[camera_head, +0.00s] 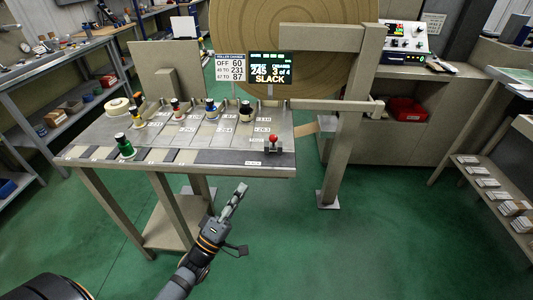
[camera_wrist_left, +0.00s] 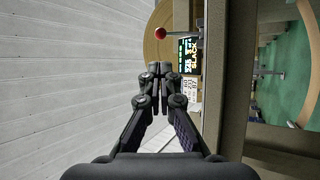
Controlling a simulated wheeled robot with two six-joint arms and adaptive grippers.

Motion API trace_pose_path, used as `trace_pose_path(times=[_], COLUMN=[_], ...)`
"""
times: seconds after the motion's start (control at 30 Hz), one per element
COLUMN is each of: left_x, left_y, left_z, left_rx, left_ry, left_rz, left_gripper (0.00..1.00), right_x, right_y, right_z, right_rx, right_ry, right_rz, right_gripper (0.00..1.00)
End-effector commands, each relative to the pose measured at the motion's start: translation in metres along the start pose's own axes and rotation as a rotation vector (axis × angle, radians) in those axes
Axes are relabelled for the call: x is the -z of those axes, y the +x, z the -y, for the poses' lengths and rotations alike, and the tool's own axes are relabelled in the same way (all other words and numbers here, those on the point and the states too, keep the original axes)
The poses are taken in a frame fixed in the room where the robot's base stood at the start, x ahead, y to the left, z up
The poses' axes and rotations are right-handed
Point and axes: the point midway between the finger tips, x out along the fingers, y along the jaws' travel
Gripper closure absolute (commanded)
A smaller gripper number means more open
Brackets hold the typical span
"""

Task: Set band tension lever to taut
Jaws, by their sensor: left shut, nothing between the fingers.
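The band tension lever (camera_head: 273,141) has a red ball knob on a small grey base. It stands near the front right corner of the grey table (camera_head: 225,156). In the left wrist view the red knob (camera_wrist_left: 160,34) shows beyond the fingertips, above them in the picture. A small screen (camera_head: 270,67) behind the table reads SLACK. My left gripper (camera_head: 240,190) is shut and empty, in front of the table's front edge and below the lever in the head view, apart from it. It also shows shut in the left wrist view (camera_wrist_left: 159,68). My right gripper is not in view.
Several small bottles, including a green one (camera_head: 124,146), and a tape roll (camera_head: 117,107) stand on the table left of the lever. A frame post (camera_head: 350,120) rises just right of the table. A large round drum (camera_head: 225,25) is behind. The green floor in front is clear.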

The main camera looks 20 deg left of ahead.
Motion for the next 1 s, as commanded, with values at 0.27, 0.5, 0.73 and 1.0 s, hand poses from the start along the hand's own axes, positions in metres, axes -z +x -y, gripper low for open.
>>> trace_pose_path(times=[0.27, 0.5, 0.73, 1.0], left_x=[0.001, 0.001, 0.001, 0.0], left_y=[0.049, 0.1, 0.131, 0.138], left_z=[-0.002, -0.002, 0.0, 0.001], left_rx=[-0.003, -0.002, 0.001, 0.002], left_ry=[0.001, 0.001, 0.0, 0.001], left_rz=[-0.004, -0.003, -0.002, -0.001], left_gripper=[1.0, 1.0, 1.0, 1.0], right_x=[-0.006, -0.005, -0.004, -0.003], right_y=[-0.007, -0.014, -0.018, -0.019], right_z=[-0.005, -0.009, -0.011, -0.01], right_rx=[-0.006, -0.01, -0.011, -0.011], right_ry=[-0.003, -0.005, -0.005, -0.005], right_rz=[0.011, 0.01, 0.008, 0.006], right_gripper=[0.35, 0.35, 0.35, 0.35])
